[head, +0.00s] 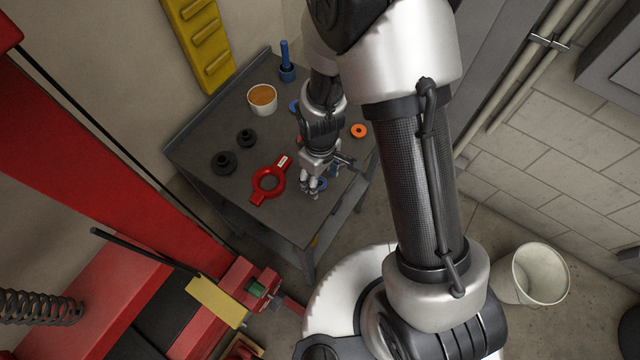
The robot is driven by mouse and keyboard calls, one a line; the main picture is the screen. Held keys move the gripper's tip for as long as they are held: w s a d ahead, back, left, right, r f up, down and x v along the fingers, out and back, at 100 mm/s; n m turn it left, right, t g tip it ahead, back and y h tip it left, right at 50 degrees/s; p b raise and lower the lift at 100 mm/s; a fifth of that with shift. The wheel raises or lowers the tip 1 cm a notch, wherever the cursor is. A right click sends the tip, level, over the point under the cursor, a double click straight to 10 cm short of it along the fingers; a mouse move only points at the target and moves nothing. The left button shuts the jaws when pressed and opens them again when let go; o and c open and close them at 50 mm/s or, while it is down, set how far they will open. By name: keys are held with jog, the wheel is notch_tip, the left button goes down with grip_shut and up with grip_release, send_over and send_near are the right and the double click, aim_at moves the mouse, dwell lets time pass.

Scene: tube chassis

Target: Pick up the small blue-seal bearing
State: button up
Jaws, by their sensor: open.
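My gripper (312,190) points down, low over the front part of the grey workbench (290,222). Its fingers are open. A small blue ring-shaped part (321,184), which looks like a blue-seal bearing, lies at the fingers and is partly hidden by them. I cannot tell whether the fingers touch it. Another blue round part (294,105) shows farther back, partly covered by my arm; its size cannot be compared well.
Two black stepped parts (224,162), a tub of brown grease (262,97), a blue upright tool (287,72) and an orange ring (359,130) also stand on the bench. The bench's front left is clear.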

jog(key=shift+f, duration=0.85)
jog(key=shift+r, duration=0.1)
jog(key=c, duration=1.2)
jog(key=shift+r, duration=0.1)
